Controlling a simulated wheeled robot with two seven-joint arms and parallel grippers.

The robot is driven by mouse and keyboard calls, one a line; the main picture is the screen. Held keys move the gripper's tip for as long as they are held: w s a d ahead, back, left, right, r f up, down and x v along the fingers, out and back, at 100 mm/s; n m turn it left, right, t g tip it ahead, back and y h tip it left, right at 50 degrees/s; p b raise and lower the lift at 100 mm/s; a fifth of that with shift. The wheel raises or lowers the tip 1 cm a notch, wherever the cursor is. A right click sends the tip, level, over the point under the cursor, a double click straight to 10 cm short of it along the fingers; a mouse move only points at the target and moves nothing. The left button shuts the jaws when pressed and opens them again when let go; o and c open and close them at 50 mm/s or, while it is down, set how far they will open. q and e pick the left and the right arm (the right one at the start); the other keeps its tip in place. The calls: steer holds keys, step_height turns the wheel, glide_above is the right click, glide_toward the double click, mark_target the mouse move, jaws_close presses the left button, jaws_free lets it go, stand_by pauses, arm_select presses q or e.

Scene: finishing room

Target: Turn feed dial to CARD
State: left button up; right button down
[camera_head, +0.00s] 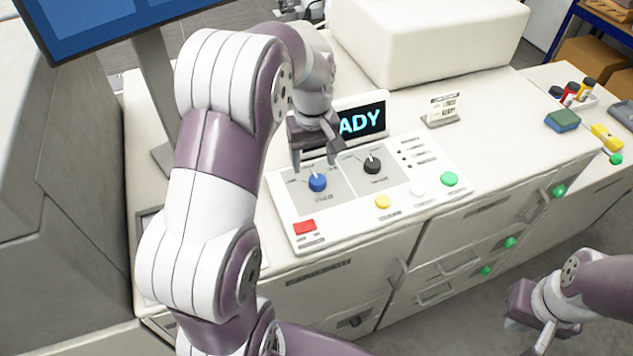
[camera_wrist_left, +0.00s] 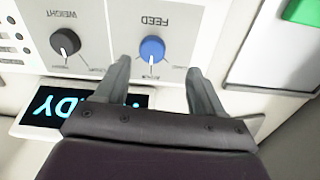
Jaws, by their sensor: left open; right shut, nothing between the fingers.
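The blue feed dial (camera_head: 317,182) sits on the left grey patch of the control panel. In the left wrist view the blue dial (camera_wrist_left: 152,49) appears upside down under the word FEED, its white pointer turned toward my gripper. The small position labels are too blurred to read. My left gripper (camera_head: 316,164) is open above the dial. In the wrist view its fingers (camera_wrist_left: 158,68) stand on either side of the dial in the picture, with visible gaps and no contact that I can see. My right gripper (camera_head: 541,338) is shut and empty, low at the right, away from the panel.
A black weight dial (camera_head: 372,166) is beside the blue one. A lit display (camera_head: 362,120) stands close behind the left gripper. Red (camera_head: 305,227), yellow (camera_head: 383,201), white and green (camera_head: 449,179) buttons line the panel's front. A small sign (camera_head: 442,110) stands behind.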

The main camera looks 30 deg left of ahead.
mark_target(318, 179)
arm_select(q)
steer(key=f, duration=0.2)
steer(key=w+f+p, duration=0.1)
steer(key=f, duration=0.1)
steer(key=w+f, duration=0.1)
steer(key=f, duration=0.1)
steer(key=shift+d+f+p, duration=0.2)
steer(key=shift+f+p, duration=0.05)
steer(key=shift+p, duration=0.05)
steer(key=shift+s+a+f, duration=0.1)
steer(key=shift+s+f, duration=0.05)
steer(key=shift+s, duration=0.4)
steer(key=shift+w, duration=0.15)
steer(key=shift+c, duration=0.7)
steer(key=shift+w, duration=0.15)
steer(key=c, duration=0.9)
arm_select(e)
steer(key=shift+w+d+r, duration=0.1)
steer(key=shift+w+r, duration=0.65)
steer(key=shift+r, duration=0.3)
